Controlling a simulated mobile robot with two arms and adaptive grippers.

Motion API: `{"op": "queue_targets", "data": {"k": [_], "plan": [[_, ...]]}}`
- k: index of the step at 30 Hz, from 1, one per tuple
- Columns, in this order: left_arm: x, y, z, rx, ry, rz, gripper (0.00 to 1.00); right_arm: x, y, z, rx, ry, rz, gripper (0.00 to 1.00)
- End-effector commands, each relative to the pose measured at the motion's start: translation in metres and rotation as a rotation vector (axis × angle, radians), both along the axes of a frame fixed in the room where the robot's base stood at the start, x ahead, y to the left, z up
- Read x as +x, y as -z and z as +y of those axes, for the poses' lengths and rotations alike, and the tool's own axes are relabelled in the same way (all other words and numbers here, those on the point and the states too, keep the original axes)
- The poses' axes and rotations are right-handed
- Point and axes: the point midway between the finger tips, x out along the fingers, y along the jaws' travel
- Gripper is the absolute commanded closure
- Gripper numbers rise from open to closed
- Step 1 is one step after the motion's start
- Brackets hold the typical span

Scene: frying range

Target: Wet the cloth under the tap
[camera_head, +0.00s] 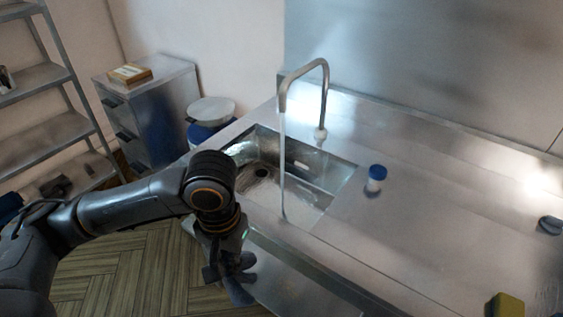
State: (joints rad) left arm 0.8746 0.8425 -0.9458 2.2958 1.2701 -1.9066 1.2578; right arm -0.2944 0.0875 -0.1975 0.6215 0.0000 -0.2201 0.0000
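The tap (305,72) arches over the sink (345,180), and a thin stream of water (283,165) falls from its spout into the front part of the basin. My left gripper (236,278) points down in front of the sink's near left edge, outside the basin and apart from the stream. Its dark fingers are small and partly hidden by the wrist, so I cannot tell whether they are open or hold anything. I cannot make out a cloth for certain. My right gripper is not in view.
A small white jar with a blue lid (375,178) stands right of the sink. A yellow-green sponge (507,305) lies at the counter's front right. A drawer cabinet (160,110), a lidded bin (210,115) and a shelf rack (40,80) stand to the left. Much of the counter (430,215) is clear.

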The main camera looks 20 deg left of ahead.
Motion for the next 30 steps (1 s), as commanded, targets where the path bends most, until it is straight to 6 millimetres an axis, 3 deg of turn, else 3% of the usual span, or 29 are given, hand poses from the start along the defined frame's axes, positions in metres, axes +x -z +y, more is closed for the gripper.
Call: {"op": "queue_targets", "data": {"k": [10,21,30], "plan": [[-0.028,-0.002,-0.007,0.001,0.001,0.002,1.00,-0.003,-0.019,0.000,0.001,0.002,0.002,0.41],[-0.057,-0.002,-0.014,0.000,0.002,0.002,1.00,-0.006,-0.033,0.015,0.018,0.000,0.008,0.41],[-0.072,-0.001,-0.018,-0.001,-0.001,0.001,1.00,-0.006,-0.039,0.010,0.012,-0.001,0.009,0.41]]}}
